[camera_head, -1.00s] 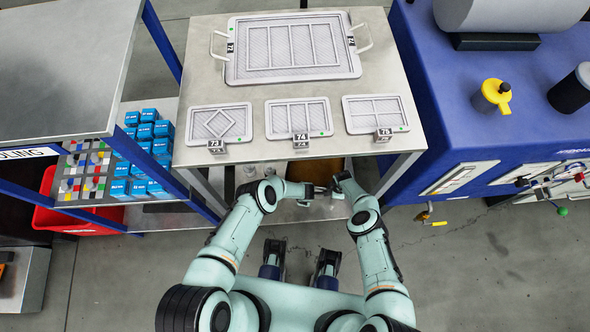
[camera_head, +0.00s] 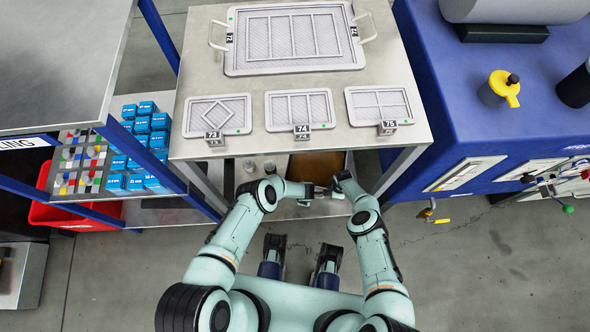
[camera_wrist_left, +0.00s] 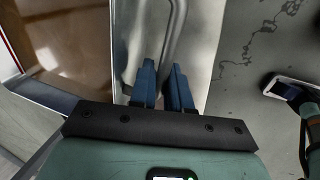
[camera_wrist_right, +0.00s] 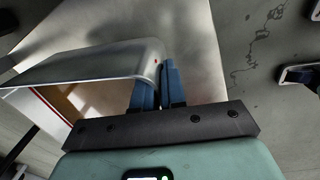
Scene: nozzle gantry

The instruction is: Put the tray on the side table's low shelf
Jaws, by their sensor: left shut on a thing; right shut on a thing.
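The tray (camera_head: 320,165) has a brown floor and a metal edge. In the head view it is partly under the side table's top (camera_head: 195,95), which hides its far part. The low shelf (camera_head: 282,163) shows only in small patches. My left gripper (camera_head: 308,191) is shut on the tray's tubular metal handle (camera_wrist_left: 172,40). My right gripper (camera_head: 340,184) is shut on the tray's near metal part, and the tray's edge (camera_wrist_right: 90,62) shows in the right wrist view. I cannot tell whether the tray touches the shelf.
Two small cups (camera_head: 249,166) stand left of the tray under the tabletop. White plates (camera_head: 298,110) lie on top. A blue-framed bench with blue boxes (camera_head: 150,130) stands left, a blue cabinet (camera_head: 480,130) right. Table legs (camera_head: 400,170) flank the space.

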